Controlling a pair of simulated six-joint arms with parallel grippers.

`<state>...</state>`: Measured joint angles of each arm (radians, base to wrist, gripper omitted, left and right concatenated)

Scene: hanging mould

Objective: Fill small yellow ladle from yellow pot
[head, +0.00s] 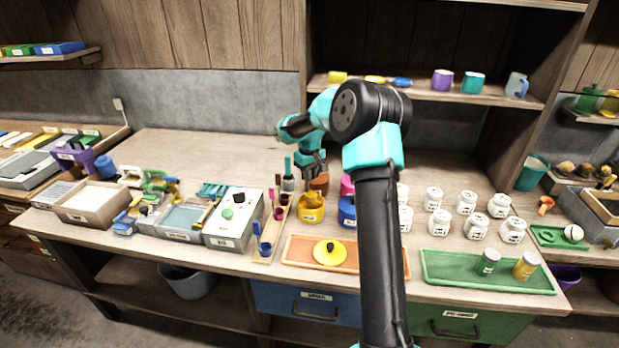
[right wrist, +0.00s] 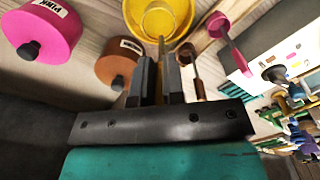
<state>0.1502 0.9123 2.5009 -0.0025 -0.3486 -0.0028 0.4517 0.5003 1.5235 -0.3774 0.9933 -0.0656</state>
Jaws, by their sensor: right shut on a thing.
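My right gripper (head: 312,170) reaches down above the yellow pot (head: 311,209), which stands open on the bench in the head view. In the right wrist view, my right gripper (right wrist: 159,70) is shut on the thin handle of the small yellow ladle (right wrist: 161,42). The ladle's round bowl lies over the mouth of the yellow pot (right wrist: 185,28). I cannot tell whether the bowl is inside the pot or above it, or whether it holds anything. A yellow lid (head: 330,252) lies on the orange tray (head: 298,249) in front of the pot. My left gripper is not in view.
A brown pot (right wrist: 118,66) and a pink pot (right wrist: 44,42) stand close by the gripper. A blue pot (head: 346,211) is right of the yellow one. A wooden rack with other ladles (head: 266,247) stands left. White jars (head: 439,222) fill the right.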

